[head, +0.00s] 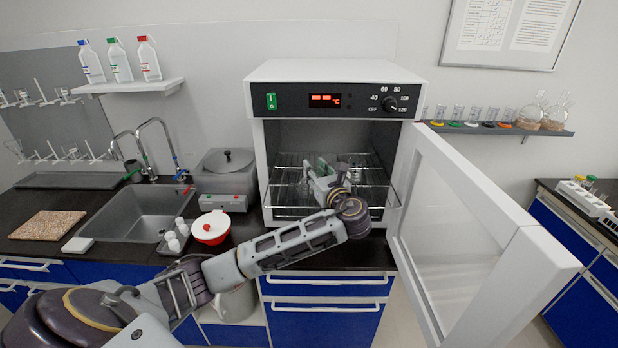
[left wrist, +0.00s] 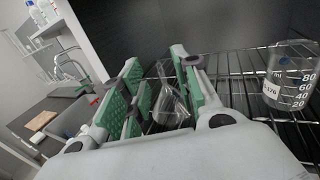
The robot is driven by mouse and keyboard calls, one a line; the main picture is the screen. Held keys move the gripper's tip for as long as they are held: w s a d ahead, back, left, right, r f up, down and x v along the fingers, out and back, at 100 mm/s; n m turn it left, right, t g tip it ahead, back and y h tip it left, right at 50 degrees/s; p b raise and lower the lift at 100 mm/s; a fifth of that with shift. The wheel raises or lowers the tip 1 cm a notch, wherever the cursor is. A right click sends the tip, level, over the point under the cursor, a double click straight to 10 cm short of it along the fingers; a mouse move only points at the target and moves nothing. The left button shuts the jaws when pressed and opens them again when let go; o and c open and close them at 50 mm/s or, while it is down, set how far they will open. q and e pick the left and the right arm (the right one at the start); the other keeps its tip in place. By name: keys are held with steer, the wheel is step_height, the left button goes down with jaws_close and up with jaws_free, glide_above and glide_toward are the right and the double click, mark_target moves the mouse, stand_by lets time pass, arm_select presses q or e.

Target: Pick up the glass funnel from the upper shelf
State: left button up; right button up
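The glass funnel (left wrist: 170,108) is a clear glass piece on the wire upper shelf (left wrist: 240,72) inside the open oven (head: 335,83). My left gripper (head: 318,168) reaches into the oven at shelf height. In the left wrist view its green-padded fingers (left wrist: 160,88) are spread, with the funnel between or just beyond them. A gap shows between the pads and the glass, though I cannot tell whether one pad touches it. In the head view the gripper and wrist hide the funnel. My right gripper is in neither view.
A graduated glass beaker (left wrist: 290,82) stands on the same shelf, right of the gripper. The oven door (head: 465,225) hangs wide open to the right. A lower wire rack lies below.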

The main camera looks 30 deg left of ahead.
arm_select(q)
steer(key=shift+p+x, duration=0.6)
steer(key=shift+x, duration=1.9)
steer(key=shift+a, duration=0.1)
jaws_close()
